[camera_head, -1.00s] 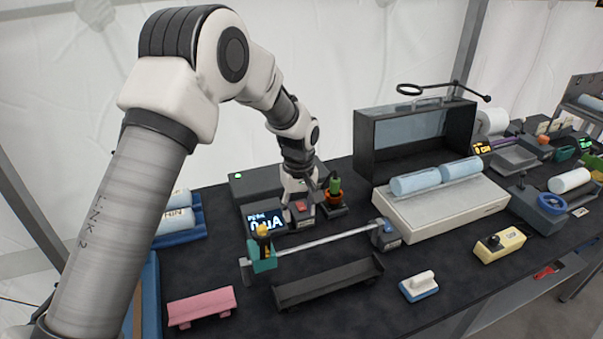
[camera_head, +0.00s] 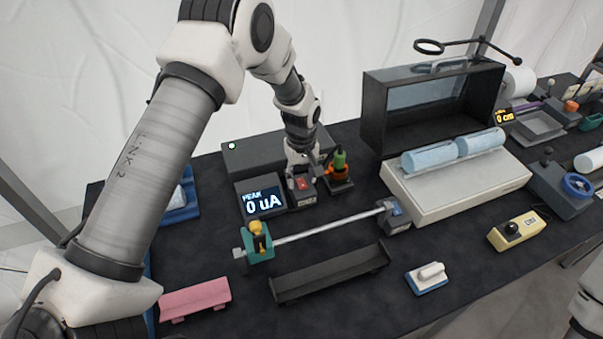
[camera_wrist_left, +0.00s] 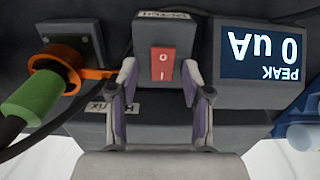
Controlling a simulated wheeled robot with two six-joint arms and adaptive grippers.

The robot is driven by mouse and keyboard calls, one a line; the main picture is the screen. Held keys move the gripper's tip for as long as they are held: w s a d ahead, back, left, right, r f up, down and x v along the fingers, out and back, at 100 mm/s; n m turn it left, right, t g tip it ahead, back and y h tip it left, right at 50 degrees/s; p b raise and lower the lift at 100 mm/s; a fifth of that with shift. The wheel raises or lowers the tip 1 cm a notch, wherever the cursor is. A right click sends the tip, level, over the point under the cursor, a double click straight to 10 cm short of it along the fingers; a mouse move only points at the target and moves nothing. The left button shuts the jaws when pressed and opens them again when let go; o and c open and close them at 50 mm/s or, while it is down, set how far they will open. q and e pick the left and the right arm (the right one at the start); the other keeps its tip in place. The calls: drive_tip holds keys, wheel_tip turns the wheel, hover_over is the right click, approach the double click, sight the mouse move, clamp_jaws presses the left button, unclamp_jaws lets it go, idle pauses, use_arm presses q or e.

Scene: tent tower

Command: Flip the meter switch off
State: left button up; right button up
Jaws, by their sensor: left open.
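The meter has a dark display (camera_head: 262,201) reading "PEAK 0 uA". Its red rocker switch (camera_head: 302,184) sits on a small dark box just right of the display. My left gripper (camera_head: 301,178) is over this switch box, pointing down. In the left wrist view the red switch (camera_wrist_left: 163,66), marked O and I, lies between the two spread fingers of my left gripper (camera_wrist_left: 160,95). The fingers are apart and nothing is held. The display (camera_wrist_left: 263,55) shows upside down there. My right gripper is not seen.
A green plug with an orange ring (camera_head: 339,167) stands close right of the switch box. A metal rod with a teal clamp (camera_head: 258,247) lies in front. A black tray (camera_head: 330,274), pink block (camera_head: 195,299) and white-blue block (camera_head: 427,279) lie nearer. A large open-fronted case (camera_head: 425,110) stands right.

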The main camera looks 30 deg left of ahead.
use_arm(q)
drive_tip(key=shift+s+r, duration=0.3)
drive_tip(key=shift+s, duration=0.05)
drive_tip(key=c, duration=0.3)
drive_tip(key=shift+d, duration=0.1)
clamp_jaws()
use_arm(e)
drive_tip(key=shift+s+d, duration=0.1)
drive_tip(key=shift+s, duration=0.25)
